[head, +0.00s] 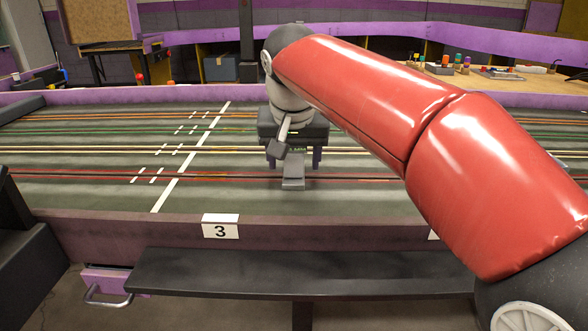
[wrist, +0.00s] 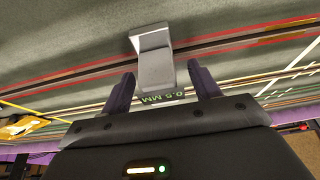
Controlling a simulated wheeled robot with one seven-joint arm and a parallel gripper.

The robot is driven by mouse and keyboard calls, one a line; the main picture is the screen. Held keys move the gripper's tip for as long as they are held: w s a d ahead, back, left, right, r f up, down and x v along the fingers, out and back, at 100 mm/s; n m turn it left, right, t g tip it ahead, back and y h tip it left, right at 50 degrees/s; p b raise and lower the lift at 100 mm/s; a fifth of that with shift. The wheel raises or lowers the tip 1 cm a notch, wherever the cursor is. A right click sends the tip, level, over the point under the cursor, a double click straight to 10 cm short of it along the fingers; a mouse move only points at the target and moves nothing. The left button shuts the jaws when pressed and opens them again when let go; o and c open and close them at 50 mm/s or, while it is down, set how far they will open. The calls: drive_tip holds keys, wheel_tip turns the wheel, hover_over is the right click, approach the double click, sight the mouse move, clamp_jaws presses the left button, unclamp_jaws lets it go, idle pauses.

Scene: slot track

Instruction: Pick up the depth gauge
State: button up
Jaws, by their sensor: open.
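The depth gauge (head: 293,184) is a small light grey piece on the track, beneath my gripper (head: 294,160) in the head view. In the wrist view the gauge (wrist: 155,68) shows a bent top end and a flat body, with "0.5 MM" lettering at its near end. My gripper (wrist: 161,72) is open. Its two purple fingers stand on either side of the gauge's lower part, with visible gaps. Whether the gauge rests on the track surface is hard to tell. My gripper body hides part of it in the head view.
The grey slot track (head: 90,185) has coloured lane lines and a white cross line. A purple wall with a number 3 plate (head: 220,226) runs along its near edge, above a dark bench (head: 300,272). A workbench with small jars (head: 455,62) stands far right.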

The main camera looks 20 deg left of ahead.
sight(294, 150)
drive_tip(key=shift+w+f, duration=0.2)
drive_tip(key=shift+f, duration=0.4)
drive_tip(key=shift+r, duration=0.1)
drive_tip(key=c, duration=1.2)
wheel_tip(294, 150, up, 20)
drive_tip(key=p, duration=0.8)
drive_tip(key=shift+c, duration=0.2)
